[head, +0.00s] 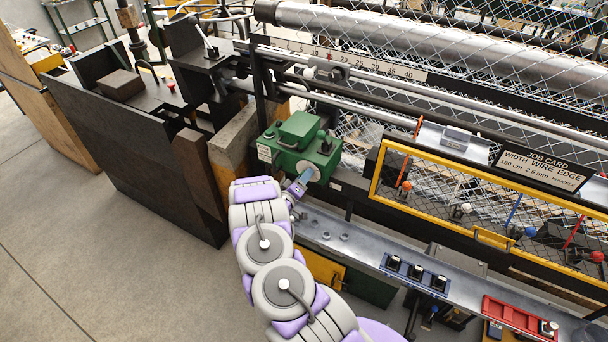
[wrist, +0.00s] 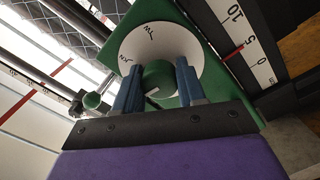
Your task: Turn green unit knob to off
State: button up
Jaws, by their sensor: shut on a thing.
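The green unit (head: 298,150) is a boxy green housing on the machine's left end in the head view. Its front has a pale round dial, mostly covered by my gripper (head: 299,184) there. In the wrist view the white dial (wrist: 205,50) shows dark marks that I cannot read for sure. The green knob (wrist: 160,74) stands out from the dial's middle. My gripper (wrist: 157,78) is shut on this knob, with one blue finger on each side. A short pale line shows on the knob, partly hidden by the gripper. The knob's exact setting is unclear.
A small green round part (wrist: 92,100) sits left of the fingers in the wrist view. A grey rail with a blue switch panel (head: 415,273) runs right of my arm. A yellow-framed mesh guard (head: 480,192) stands behind it. Floor at left is clear.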

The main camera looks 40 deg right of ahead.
jog(key=shift+w+a+r+n, duration=0.1)
jog(key=shift+w+r+n, duration=0.1)
jog(key=shift+n, duration=0.5)
jog(key=shift+f+n+p, duration=0.1)
jog(key=shift+n+p, duration=0.2)
jog(key=shift+p, duration=0.05)
jog(key=o, duration=1.1)
jog(key=shift+w+f, duration=0.1)
jog(key=shift+c, duration=0.2)
jog(key=b+v, duration=0.3)
jog(key=v, duration=1.4)
jog(key=shift+s+a, duration=0.2)
